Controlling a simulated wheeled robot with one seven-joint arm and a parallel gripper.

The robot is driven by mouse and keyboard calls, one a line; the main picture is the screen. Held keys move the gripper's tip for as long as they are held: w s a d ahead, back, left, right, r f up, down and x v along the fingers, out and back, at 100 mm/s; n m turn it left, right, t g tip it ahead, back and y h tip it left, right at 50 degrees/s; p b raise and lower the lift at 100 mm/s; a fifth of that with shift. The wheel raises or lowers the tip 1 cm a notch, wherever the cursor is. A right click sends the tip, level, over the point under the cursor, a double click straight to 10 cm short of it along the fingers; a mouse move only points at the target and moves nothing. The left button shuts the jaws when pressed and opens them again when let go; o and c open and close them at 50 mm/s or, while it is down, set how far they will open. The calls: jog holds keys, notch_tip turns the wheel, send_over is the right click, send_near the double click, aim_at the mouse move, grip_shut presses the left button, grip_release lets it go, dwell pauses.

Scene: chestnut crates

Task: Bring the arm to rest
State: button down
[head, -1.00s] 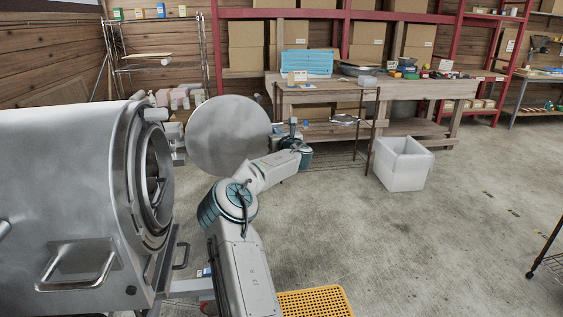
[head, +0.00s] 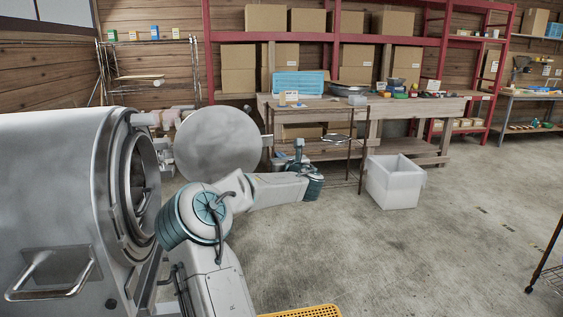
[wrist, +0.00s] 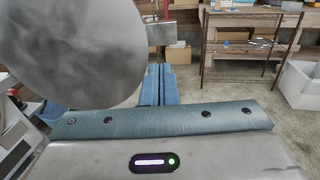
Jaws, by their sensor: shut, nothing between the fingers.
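My arm (head: 215,270) rises from the bottom of the head view, bends at a teal-ringed joint and stretches right to a teal wrist joint. My gripper (wrist: 158,84) shows in the wrist view as two blue fingers side by side, shut and empty. In that view the fingers are just right of the lower edge of a large round metal door (wrist: 75,45). The door also shows in the head view (head: 217,140), behind my arm. I cannot make out the fingertips clearly in the head view.
A big steel drum machine (head: 50,190) with a round opening stands close on the left. A wire rack (wrist: 240,55) and a white bin (head: 395,185) stand beyond my arm, before a wooden workbench (head: 440,105). A yellow perforated crate (head: 305,312) is at the bottom edge.

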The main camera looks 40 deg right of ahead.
jog(key=shift+s+a, duration=0.25)
jog(key=shift+s, duration=0.2)
